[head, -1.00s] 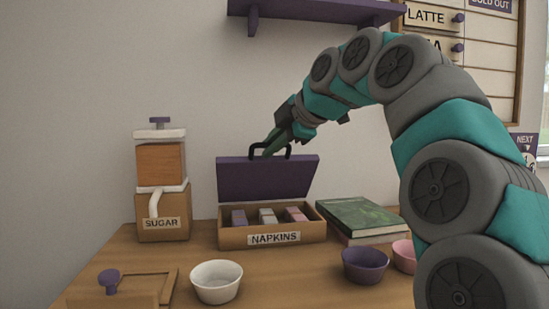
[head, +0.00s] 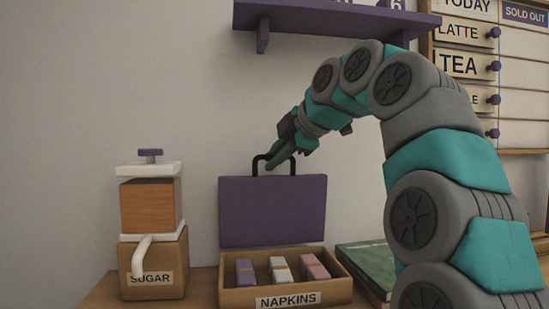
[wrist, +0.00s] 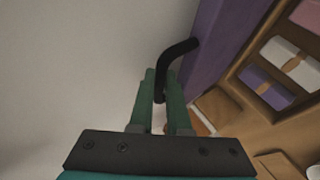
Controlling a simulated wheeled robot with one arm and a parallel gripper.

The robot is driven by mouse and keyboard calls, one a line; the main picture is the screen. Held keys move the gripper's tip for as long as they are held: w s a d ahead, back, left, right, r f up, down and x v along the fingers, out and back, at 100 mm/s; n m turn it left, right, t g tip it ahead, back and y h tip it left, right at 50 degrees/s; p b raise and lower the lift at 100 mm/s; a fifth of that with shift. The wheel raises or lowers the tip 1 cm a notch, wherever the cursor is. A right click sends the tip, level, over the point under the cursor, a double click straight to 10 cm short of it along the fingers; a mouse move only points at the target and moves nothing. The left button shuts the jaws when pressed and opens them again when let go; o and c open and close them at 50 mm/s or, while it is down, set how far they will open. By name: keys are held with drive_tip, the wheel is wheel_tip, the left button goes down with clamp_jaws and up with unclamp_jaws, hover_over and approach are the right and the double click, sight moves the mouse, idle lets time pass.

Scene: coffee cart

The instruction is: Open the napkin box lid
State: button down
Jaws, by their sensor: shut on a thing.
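The napkin box (head: 341,291) is a wooden tray labelled NAPKINS at the lower middle of the head view. Its purple lid (head: 272,211) stands raised, close to upright, at the back of the box. My gripper (head: 272,163) is shut on the black handle (head: 257,165) at the lid's top edge. In the wrist view the green fingers close around the handle (wrist: 178,50), with the lid (wrist: 212,45) to the right. Purple, white and pink napkin bundles (head: 281,269) lie in the box's compartments.
A sugar dispenser (head: 152,220) stands left of the box. A green book (head: 364,262) lies to the right, partly behind my arm. A purple shelf (head: 330,20) hangs above, and a menu board (head: 508,85) is on the wall at the right.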

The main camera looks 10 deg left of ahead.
drive_tip(key=shift+r, duration=0.1)
idle(0.3)
drive_tip(key=c, duration=0.9)
unclamp_jaws()
drive_tip(key=shift+v, duration=3.9)
